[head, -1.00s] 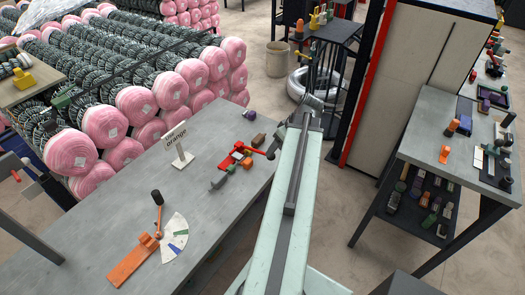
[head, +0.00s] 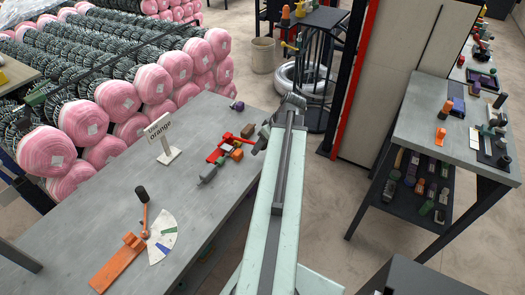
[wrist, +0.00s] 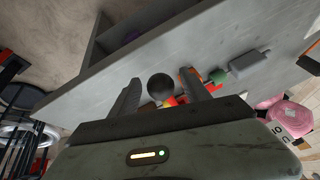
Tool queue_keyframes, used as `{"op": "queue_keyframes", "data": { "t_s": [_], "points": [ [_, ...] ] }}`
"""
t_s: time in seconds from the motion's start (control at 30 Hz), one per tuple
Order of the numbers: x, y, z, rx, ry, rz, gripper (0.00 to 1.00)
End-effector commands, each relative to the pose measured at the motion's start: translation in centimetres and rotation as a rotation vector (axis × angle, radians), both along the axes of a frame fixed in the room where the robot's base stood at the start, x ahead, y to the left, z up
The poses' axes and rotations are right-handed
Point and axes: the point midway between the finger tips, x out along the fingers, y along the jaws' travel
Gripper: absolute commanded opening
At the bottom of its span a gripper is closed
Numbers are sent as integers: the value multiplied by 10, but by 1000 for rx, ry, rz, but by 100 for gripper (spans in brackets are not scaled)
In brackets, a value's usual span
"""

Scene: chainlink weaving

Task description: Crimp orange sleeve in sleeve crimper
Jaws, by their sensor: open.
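The red sleeve crimper (head: 226,148) sits on the grey table, and red parts also show in the wrist view. A small orange piece, likely the orange sleeve (head: 237,154), is at the crimper; whether it is seated cannot be told. In the wrist view, a round black knob (wrist: 160,87) appears between the fingers of my open gripper (wrist: 160,95). Neither finger visibly touches it. An orange part (wrist: 188,80) shows partly behind the right finger. In the head view, my gripper (head: 264,138) is small and dark beside the crimper's right side.
A sign reading "orange" (head: 160,140) stands on the table (head: 120,178). An orange lever device with a fan-shaped dial (head: 162,238) is at front left. A second bench (head: 435,105) stands right.

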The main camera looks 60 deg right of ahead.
Motion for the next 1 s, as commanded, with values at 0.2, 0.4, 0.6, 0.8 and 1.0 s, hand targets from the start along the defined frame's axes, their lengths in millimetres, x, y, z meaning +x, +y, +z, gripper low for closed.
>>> {"op": "queue_keyframes", "data": {
  "t_s": [0.2,0.4,0.6,0.8,1.0],
  "points": [
    [0,0,2,0,0,0,33],
    [0,0,2,-1,0,0,0],
    [0,0,2,-1,0,0,0],
    [0,0,2,-1,0,0,0],
    [0,0,2,-1,0,0,0]
  ]
}}
